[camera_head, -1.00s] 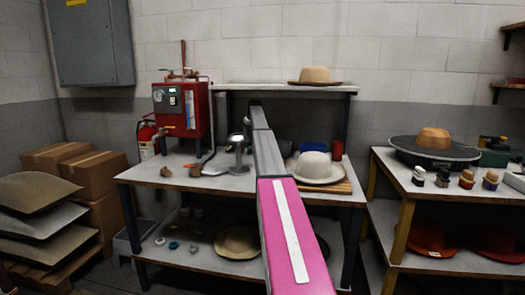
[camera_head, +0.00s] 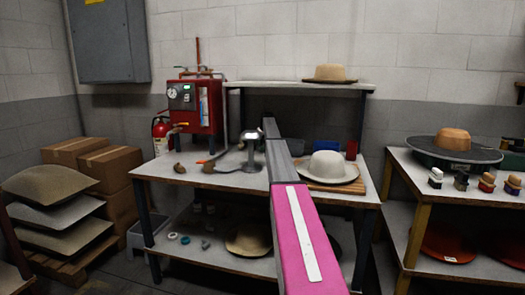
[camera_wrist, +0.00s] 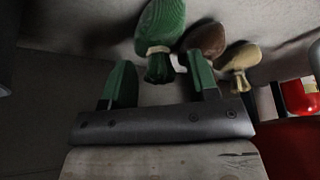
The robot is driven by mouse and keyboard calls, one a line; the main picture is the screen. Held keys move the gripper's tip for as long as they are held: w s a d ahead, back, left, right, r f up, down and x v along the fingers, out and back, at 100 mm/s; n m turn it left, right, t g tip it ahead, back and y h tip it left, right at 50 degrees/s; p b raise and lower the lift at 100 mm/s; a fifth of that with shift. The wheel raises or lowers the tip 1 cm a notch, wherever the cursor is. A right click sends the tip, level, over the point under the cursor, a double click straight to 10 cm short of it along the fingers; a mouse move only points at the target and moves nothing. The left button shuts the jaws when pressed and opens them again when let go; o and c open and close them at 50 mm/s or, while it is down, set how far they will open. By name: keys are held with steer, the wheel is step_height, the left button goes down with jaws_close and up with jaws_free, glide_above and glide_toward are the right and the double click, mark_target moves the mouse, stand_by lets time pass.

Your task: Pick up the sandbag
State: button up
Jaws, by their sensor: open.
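In the wrist view, my gripper (camera_wrist: 157,58) is open, with one green finger on each side of a gap. A green tied bag (camera_wrist: 163,22) lies ahead of the fingers, its banded neck and frilled end reaching into the gap. A brown bag (camera_wrist: 205,42) lies close to the right finger, partly hidden. A tan bag (camera_wrist: 240,58) lies farther right. Nothing is held. In the head view, small brown shapes, one of them here (camera_head: 179,168), sit on the workbench's left part; whether they are these bags is unclear. My gripper cannot be made out there, beyond my pink arm.
The workbench (camera_head: 165,178) carries a red boiler (camera_head: 196,105), a shiny metal stand (camera_head: 251,150) and a pale hat (camera_head: 326,166) on a wooden board. A raised shelf (camera_head: 285,84) runs behind. A second table (camera_head: 408,176) with hats stands right. Boxes (camera_head: 108,165) stand left.

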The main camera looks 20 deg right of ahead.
steer(key=shift+w+f, duration=0.2)
steer(key=shift+f, duration=0.3)
jaws_close()
steer(key=shift+r, duration=0.15)
